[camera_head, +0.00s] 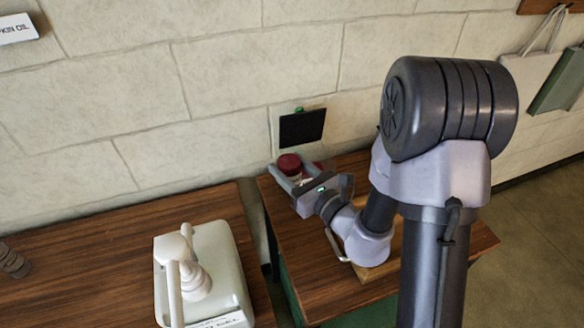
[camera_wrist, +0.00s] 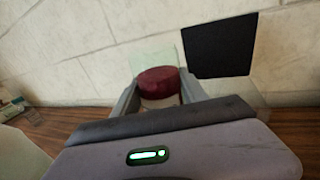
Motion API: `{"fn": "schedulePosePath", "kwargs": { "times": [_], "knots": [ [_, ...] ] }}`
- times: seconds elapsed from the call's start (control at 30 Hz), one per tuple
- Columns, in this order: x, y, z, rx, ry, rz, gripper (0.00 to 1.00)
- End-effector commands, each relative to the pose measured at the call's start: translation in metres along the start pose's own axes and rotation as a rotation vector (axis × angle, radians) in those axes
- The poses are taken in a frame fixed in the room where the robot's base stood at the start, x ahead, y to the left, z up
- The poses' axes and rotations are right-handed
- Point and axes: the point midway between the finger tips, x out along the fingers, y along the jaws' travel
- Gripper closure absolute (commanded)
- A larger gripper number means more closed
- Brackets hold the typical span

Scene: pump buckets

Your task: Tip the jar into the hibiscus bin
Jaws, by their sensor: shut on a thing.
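A jar with a dark red top (camera_head: 289,163) stands near the wall at the far end of the right wooden table. The wrist view shows its dark red top (camera_wrist: 158,77) above a paler lower part, and it looks roughly upright. My gripper (camera_head: 285,176) is shut around the jar, with one grey finger on each side. In the wrist view my gripper (camera_wrist: 160,92) hides the jar's lower part, so I cannot tell whether it touches the table. No bin marked hibiscus can be made out in either view.
A black panel (camera_head: 301,127) is by the wall just behind the jar. A white pump container (camera_head: 218,262) stands on the left wooden table (camera_head: 70,262). A gap separates it from the right table (camera_head: 300,232).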

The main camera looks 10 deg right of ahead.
Motion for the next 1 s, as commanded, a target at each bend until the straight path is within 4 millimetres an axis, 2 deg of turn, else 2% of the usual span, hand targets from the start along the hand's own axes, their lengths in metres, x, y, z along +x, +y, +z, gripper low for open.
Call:
{"fn": "schedulePosePath", "kwargs": {
  "times": [0.03, 1.0],
  "knots": [
    [0.0, -0.001, 0.005, 0.01, 0.004, -0.001, 1.0],
    [0.006, -0.014, 0.012, 0.211, 0.107, 0.001, 1.0]
  ]
}}
